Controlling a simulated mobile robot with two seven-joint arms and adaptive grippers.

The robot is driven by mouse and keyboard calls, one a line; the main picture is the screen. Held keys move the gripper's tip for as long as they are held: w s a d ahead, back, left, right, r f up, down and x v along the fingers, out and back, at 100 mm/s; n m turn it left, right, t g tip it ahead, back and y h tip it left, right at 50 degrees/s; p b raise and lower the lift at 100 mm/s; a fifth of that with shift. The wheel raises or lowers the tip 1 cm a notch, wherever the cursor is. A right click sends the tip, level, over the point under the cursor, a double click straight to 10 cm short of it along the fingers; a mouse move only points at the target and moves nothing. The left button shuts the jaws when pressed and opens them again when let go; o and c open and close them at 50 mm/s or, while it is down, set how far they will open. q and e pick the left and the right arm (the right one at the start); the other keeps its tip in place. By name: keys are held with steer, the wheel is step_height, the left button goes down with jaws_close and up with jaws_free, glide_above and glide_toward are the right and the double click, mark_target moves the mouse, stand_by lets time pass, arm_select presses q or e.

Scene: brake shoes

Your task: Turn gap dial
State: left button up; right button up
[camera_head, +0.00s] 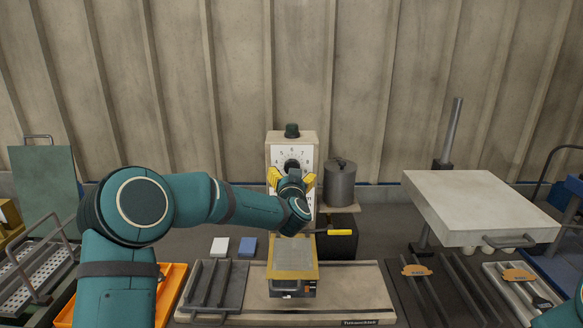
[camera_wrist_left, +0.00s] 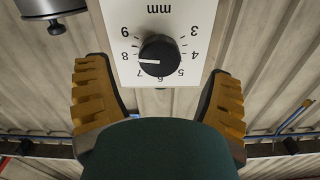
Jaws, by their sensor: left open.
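The gap dial is a black round knob (camera_wrist_left: 158,56) with a white pointer line, on a white scale plate (camera_wrist_left: 117,12) marked in mm from 3 to 9. In the left wrist view the plate appears upside down and the pointer points left, close to the 8. In the head view the plate (camera_head: 304,155) is on an upright beige housing, and my gripper partly covers its lower part. My left gripper (camera_head: 291,178) is open in front of the dial. In the left wrist view its yellow fingers (camera_wrist_left: 157,88) stand apart on either side of the plate, with nothing between them gripped.
A dark green knob (camera_head: 292,130) tops the housing. A grey lidded pot (camera_head: 340,184) stands right of it. Below my gripper is a fixture with a grey-topped block (camera_head: 293,258) and a yellow-black handle (camera_head: 338,232). A thick pale slab (camera_head: 480,200) stands at right.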

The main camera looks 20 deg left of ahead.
arm_select(q)
steer(key=shift+p+x, duration=0.3)
steer(key=shift+x, duration=2.05)
steer(key=shift+c, duration=0.3)
steer(key=c, duration=1.1)
